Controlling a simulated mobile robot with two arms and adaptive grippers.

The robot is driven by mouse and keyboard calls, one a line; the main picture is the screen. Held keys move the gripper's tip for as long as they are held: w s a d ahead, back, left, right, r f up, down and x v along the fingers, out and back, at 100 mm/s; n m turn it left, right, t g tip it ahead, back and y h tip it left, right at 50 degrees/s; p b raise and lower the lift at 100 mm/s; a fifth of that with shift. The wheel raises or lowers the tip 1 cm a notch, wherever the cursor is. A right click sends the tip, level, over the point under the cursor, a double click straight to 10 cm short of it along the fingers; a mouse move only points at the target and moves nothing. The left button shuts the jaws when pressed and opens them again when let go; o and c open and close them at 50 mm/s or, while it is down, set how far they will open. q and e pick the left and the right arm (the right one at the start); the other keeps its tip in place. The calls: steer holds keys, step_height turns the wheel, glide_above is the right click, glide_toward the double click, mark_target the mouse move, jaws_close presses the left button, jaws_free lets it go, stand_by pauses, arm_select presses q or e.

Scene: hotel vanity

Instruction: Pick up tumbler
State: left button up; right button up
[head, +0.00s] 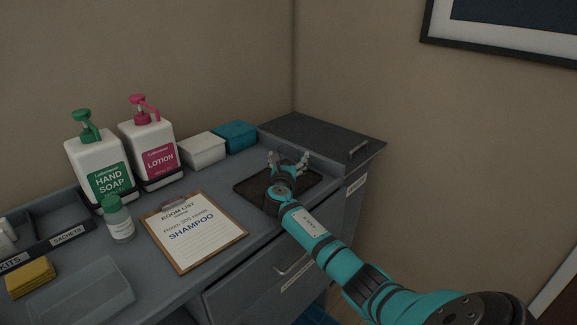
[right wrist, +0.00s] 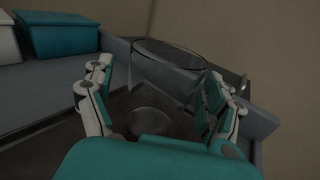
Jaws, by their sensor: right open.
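The tumbler (right wrist: 153,95) is a clear, see-through glass. In the right wrist view its wide round rim shows beyond the fingertips and its smaller round base shows lower, between the fingers. It appears upright on the dark mat (head: 244,187). My right gripper (head: 288,160) is open over the mat, with its fingers on either side of the tumbler; it also shows in the right wrist view (right wrist: 158,80). I cannot tell whether a finger touches the glass. In the head view the tumbler is faint and mostly hidden by the gripper. My left gripper is out of view.
A dark-topped raised box (head: 325,132) stands behind the mat. Blue (head: 236,136) and white (head: 203,149) blocks sit along the wall beside the lotion (head: 148,145) and hand soap (head: 100,168) bottles.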

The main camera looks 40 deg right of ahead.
steer(key=c, duration=1.4)
steer(key=shift+c, duration=0.2)
steer(key=shift+r, duration=0.1)
